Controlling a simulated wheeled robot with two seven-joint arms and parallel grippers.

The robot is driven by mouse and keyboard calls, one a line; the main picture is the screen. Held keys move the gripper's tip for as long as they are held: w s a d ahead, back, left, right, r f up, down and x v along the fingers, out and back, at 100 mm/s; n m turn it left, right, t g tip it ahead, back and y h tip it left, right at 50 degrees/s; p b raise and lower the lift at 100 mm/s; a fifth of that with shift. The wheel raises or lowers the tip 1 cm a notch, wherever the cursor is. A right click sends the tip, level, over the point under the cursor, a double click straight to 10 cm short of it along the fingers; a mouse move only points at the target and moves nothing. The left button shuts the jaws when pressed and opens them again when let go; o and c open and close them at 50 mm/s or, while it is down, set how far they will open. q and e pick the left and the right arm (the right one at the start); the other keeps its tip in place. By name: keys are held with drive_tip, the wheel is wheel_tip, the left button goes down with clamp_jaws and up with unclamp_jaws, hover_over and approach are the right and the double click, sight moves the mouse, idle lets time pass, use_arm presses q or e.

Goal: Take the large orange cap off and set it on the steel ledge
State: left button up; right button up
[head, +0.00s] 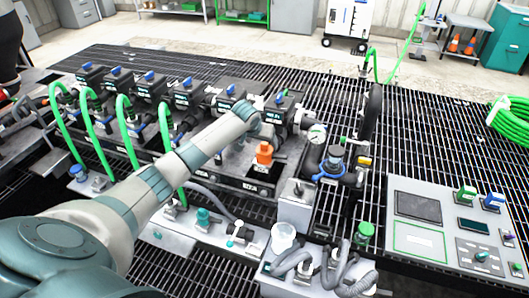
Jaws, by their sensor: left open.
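The large orange cap (264,154) stands upright on a dark fitting at the front of the manifold block, near the middle of the head view. My left arm reaches in from the lower left. Its gripper (268,136) is open just above and behind the cap; its fingers are small and partly hidden by the wrist, so I cannot tell whether they touch the cap. A light steel ledge (172,238) runs along the front of the manifold, below the cap, and my forearm hides part of its left side. My right gripper is not in view.
Green hoses (128,130) arch at the left. A pressure gauge (317,134) and a blue-ringed valve (334,165) stand right of the cap. A white cup (284,237), grey hoses (350,280) and a green cap (364,232) are in front. A control panel (420,238) lies at right.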

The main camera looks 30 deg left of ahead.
sight(264, 144)
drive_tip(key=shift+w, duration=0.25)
use_arm(q)
drive_tip(key=shift+w+f, duration=0.1)
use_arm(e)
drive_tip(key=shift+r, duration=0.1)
use_arm(q)
drive_tip(key=shift+w+f, duration=0.15)
drive_tip(key=shift+f, duration=0.05)
drive_tip(key=shift+w+f+p, duration=0.2)
drive_tip(key=shift+f+p, duration=0.05)
drive_tip(key=shift+p, duration=0.1)
drive_tip(key=x, duration=0.2)
drive_tip(key=shift+w+f, duration=0.15)
drive_tip(key=shift+f, duration=0.05)
drive_tip(key=shift+w+a+f, duration=0.15)
drive_tip(key=shift+w+f, duration=0.2)
drive_tip(key=shift+f, duration=0.2)
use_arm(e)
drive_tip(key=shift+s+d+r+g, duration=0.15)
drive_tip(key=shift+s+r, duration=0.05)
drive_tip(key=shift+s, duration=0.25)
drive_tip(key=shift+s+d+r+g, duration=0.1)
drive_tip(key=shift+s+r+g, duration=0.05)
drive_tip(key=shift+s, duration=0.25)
use_arm(q)
drive_tip(key=c, duration=1.2)
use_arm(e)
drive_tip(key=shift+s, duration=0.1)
